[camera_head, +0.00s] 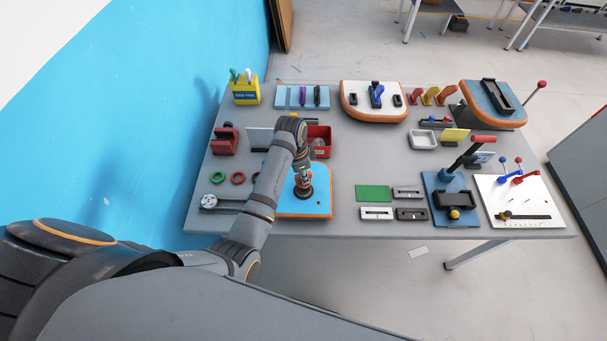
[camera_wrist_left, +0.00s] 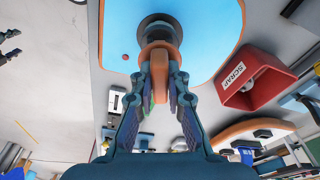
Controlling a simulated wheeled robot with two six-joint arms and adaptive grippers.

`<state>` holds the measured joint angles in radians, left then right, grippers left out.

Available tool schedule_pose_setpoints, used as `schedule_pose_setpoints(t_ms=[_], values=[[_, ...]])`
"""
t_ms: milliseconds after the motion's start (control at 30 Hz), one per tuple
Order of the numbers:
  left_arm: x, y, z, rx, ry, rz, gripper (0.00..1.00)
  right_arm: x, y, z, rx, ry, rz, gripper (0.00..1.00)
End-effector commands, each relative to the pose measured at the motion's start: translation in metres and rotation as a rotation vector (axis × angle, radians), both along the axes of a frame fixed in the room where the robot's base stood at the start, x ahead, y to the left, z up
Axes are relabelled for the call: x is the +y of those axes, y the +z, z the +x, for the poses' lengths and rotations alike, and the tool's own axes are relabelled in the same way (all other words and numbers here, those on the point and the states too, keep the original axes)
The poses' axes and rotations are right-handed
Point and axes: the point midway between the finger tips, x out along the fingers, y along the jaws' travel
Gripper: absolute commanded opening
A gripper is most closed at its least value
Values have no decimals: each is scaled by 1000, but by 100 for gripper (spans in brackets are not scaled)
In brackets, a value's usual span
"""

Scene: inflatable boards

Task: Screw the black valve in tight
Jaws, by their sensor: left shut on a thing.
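The blue inflatable board (camera_head: 318,205) with an orange rim lies near the table's front edge. The black valve (camera_head: 304,191) stands on it, a dark round base seated on the blue surface. In the left wrist view the dark base (camera_wrist_left: 158,22) shows at the top, with an orange-brown part between it and my fingers. My left gripper (camera_head: 304,178) is over the valve, pointing down. Its two fingers (camera_wrist_left: 161,72) are shut on the valve's orange-brown upper part. The fingers hide some of it, and the thread is out of sight. My right gripper is not in view.
A red scrap bin (camera_wrist_left: 258,80) stands close behind the board; it also shows in the head view (camera_head: 321,136). Green (camera_head: 218,178) and red (camera_head: 238,178) rings lie to the left. A green pad (camera_head: 373,193) and a lever fixture (camera_head: 440,208) are to the right.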

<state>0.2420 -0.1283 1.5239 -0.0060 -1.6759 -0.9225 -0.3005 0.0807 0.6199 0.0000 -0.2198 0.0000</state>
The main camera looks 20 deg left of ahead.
Motion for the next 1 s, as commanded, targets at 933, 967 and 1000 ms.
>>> schedule_pose_setpoints(t_ms=[933, 967, 1000], values=[[0, -20, 0, 0, 0, 0, 28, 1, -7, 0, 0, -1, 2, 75], [0, -20, 0, 0, 0, 0, 32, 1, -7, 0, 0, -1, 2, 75], [0, -20, 0, 0, 0, 0, 37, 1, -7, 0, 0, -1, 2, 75]])
